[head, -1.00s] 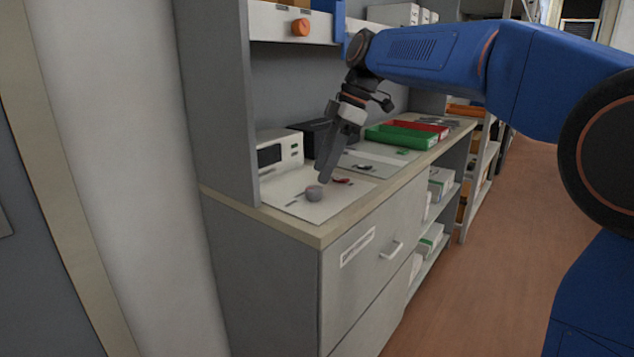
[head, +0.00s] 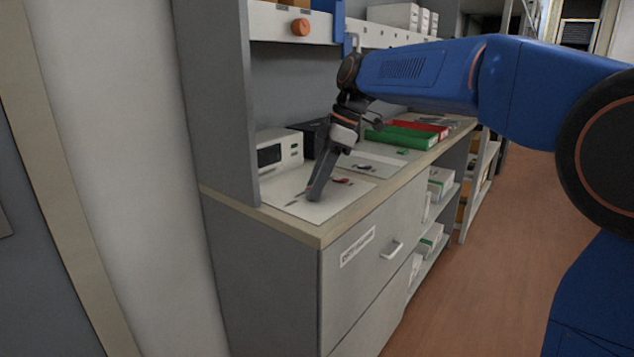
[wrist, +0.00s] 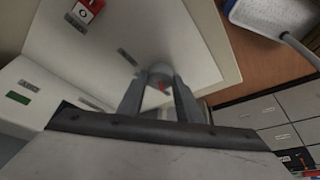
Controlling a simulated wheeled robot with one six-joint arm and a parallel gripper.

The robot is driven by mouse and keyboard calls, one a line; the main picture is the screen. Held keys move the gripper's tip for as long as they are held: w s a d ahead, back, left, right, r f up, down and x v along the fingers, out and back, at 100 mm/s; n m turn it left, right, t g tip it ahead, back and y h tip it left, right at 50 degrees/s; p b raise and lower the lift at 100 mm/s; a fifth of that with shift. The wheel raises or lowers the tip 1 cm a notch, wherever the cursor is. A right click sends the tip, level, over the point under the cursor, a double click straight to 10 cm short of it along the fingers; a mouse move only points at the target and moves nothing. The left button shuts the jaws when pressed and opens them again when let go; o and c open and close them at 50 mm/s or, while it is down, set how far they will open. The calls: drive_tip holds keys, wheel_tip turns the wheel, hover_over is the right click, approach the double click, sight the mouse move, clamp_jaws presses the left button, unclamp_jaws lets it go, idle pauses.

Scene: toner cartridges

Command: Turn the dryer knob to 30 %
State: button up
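A round grey knob (wrist: 161,72) with a red mark shows between my fingertips in the wrist view. It stands on a pale panel (head: 345,206) lying on the counter. My gripper (wrist: 158,88) has a finger on each side of the knob, spread apart; contact cannot be made out. In the head view my gripper (head: 316,196) points down at the panel and hides the knob. The knob's setting and the printed labels are too small to read.
A white device with a dark screen (head: 279,151) stands behind the panel. A red switch (wrist: 88,8) is on the panel. Green (head: 402,137) and red trays lie farther along the counter.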

drive_tip(key=shift+m, duration=0.4)
drive_tip(key=m+t, duration=0.1)
drive_tip(key=m, duration=0.2)
drive_tip(key=m+t, duration=0.1)
drive_tip(key=m, duration=0.1)
drive_tip(key=shift+s+m+t, duration=0.25)
drive_tip(key=shift+m+t, duration=0.05)
drive_tip(key=m+t+h, duration=0.1)
drive_tip(key=m, duration=0.2)
drive_tip(key=shift+s+a+m, duration=0.1)
drive_tip(key=shift+a+m, duration=0.05)
drive_tip(key=shift+m, duration=0.25)
drive_tip(key=m+t+h, duration=0.1)
drive_tip(key=m, duration=0.2)
drive_tip(key=shift+a+m, duration=0.1)
drive_tip(key=shift+m, duration=0.2)
drive_tip(key=m+h, duration=0.1)
drive_tip(key=m, duration=0.1)
drive_tip(key=m+h, duration=0.1)
drive_tip(key=m, duration=0.2)
drive_tip(key=shift+a+t+h, duration=0.2)
drive_tip(key=shift+t+h, duration=0.1)
drive_tip(key=m+h, duration=0.1)
drive_tip(key=m, duration=0.4)
drive_tip(key=shift+a+h, duration=0.1)
drive_tip(key=shift+h, duration=0.3)
